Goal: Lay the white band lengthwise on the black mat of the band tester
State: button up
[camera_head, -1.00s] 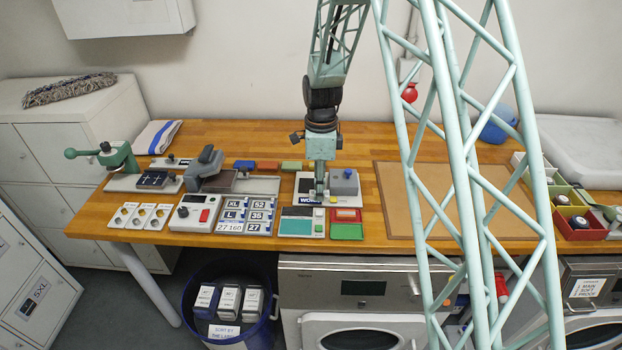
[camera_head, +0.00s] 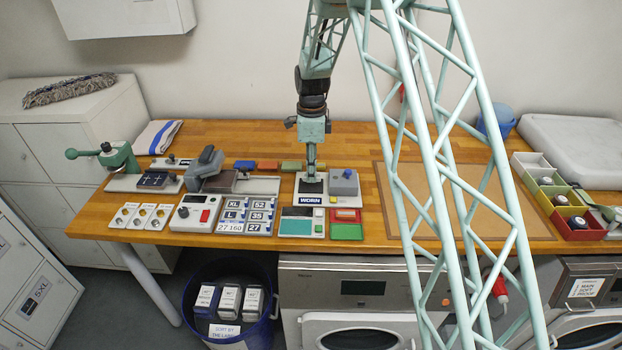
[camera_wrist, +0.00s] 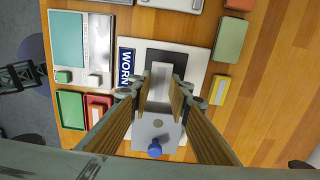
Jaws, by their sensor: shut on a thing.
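The band tester (camera_head: 300,188) is a pale plate with a WORN label, near the middle of the bench. Its black mat (camera_wrist: 152,58) shows in the wrist view, partly covered by my fingers and the band. My gripper (camera_wrist: 160,88) points down over the mat; it also shows in the head view (camera_head: 311,174). It is shut on the white band (camera_wrist: 161,76), a small pale strip between the fingertips. The band runs along the mat's direction in the wrist view. I cannot tell whether it touches the mat. In the head view the band is too small to make out.
A grey block with a blue knob (camera_head: 344,182) stands on the tester, right beside my gripper. Red (camera_head: 346,215) and green (camera_head: 346,232) trays and a teal-topped panel (camera_head: 301,222) lie in front. Small coloured blocks (camera_head: 268,166) lie behind. A brown board (camera_head: 450,205) on the right is clear.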

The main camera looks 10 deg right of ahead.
jog(key=shift+w+f, duration=0.15)
jog(key=shift+w, duration=0.3)
jog(key=shift+f, duration=1.7)
jog(key=shift+f, duration=0.1)
jog(key=o, duration=0.7)
notch_tip(320, 180, up, 11)
jog(key=shift+f, duration=0.1)
jog(key=shift+r, duration=0.75)
